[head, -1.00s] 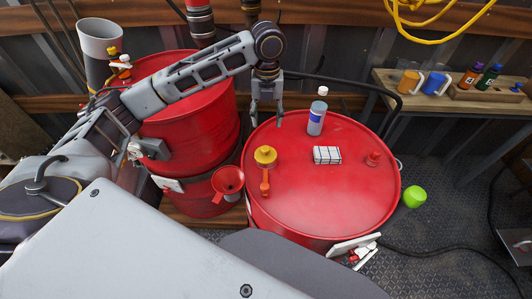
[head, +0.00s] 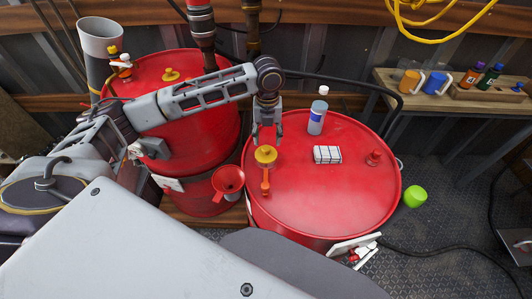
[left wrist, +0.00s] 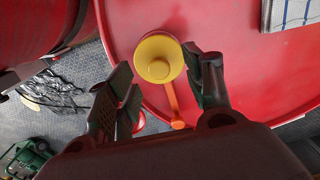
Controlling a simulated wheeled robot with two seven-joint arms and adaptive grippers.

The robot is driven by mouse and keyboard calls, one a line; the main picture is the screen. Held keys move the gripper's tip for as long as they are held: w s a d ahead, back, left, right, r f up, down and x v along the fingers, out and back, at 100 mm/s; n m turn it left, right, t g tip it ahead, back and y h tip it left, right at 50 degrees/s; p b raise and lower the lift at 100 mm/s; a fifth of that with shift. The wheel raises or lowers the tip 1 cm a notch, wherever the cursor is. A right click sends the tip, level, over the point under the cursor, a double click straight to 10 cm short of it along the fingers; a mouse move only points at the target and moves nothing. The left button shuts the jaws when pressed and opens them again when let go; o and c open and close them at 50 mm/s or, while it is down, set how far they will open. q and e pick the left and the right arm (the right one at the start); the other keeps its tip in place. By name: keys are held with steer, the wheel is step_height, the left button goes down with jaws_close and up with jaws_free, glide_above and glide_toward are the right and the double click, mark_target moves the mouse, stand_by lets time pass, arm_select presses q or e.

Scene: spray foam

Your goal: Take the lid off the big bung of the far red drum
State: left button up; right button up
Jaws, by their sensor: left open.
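Two red drums stand side by side. The left drum (head: 205,120), further back, has a yellow lid (head: 170,74) on its top. The right drum (head: 325,205) has another yellow lid (head: 265,155) near its left edge, with an orange-red handled piece (head: 265,181) beside it. My left gripper (head: 267,139) is open and empty, just above and behind the right drum's yellow lid. In the left wrist view this lid (left wrist: 158,60) shows between the open fingers; contact cannot be told. My right gripper is not in view.
A blue-and-white bottle (head: 316,120), a folded cloth (head: 327,155) and a small red cap (head: 374,158) stand on the right drum. A red funnel (head: 228,180) hangs between the drums. A green cup (head: 415,196) is on the floor.

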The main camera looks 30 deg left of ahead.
mark_target(266, 148)
arm_select(q)
steer(key=shift+f, duration=0.1)
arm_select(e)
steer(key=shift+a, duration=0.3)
arm_select(q)
steer(key=shift+s+f, duration=0.2)
steer(key=shift+f, duration=0.4)
steer(key=f, duration=0.2)
steer(key=shift+s+f, duration=0.3)
steer(key=shift+f, duration=0.7)
steer(key=c, duration=1)
steer(key=shift+c, duration=0.2)
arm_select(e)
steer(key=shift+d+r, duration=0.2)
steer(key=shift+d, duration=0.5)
